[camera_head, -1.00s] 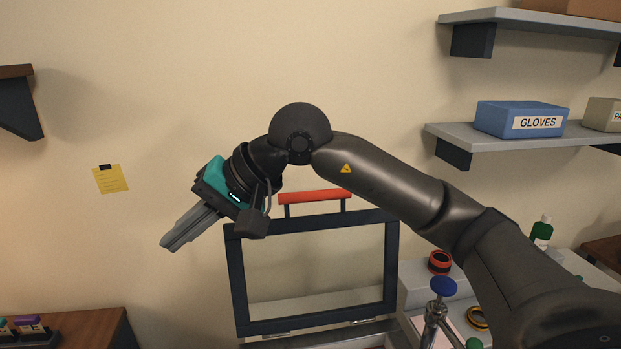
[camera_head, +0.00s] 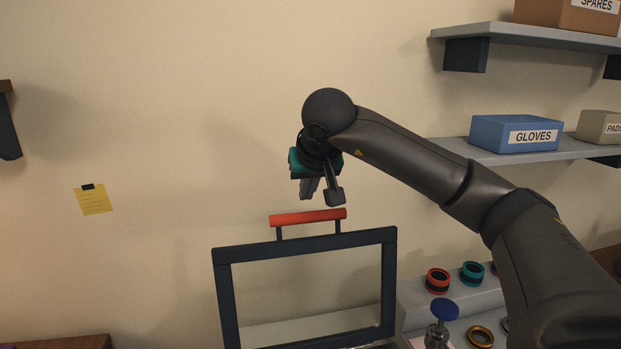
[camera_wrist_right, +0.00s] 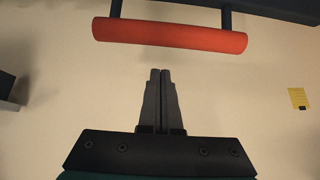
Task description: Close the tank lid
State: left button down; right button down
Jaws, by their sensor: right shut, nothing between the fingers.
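The tank lid (camera_head: 224,290) is a dark-framed clear panel standing raised in the head view, with the wall behind it. A red bar handle (camera_head: 308,217) on two dark posts is fixed to its top edge. My right gripper (camera_head: 308,194) is above the handle in the head view, fingers pointing down, apart from it. In the right wrist view its fingers (camera_wrist_right: 161,75) are together and empty, and the red handle (camera_wrist_right: 170,35) lies across the picture beyond the fingertips. The tank body is mostly below the picture. My left gripper is not in view.
A bench at the lower right holds a red ring (camera_head: 437,281), a teal ring (camera_head: 472,273) and a blue-topped knob (camera_head: 445,309). Shelves with a blue gloves box (camera_head: 515,133) are at upper right. A yellow note (camera_head: 94,200) is on the wall. Space left of the lid is clear.

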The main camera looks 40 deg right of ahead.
jog(key=shift+s+a+f, duration=0.35)
jog(key=shift+s+f, duration=0.05)
jog(key=shift+s, duration=0.2)
jog(key=shift+s+a+f, duration=0.35)
jog(key=shift+s, duration=0.25)
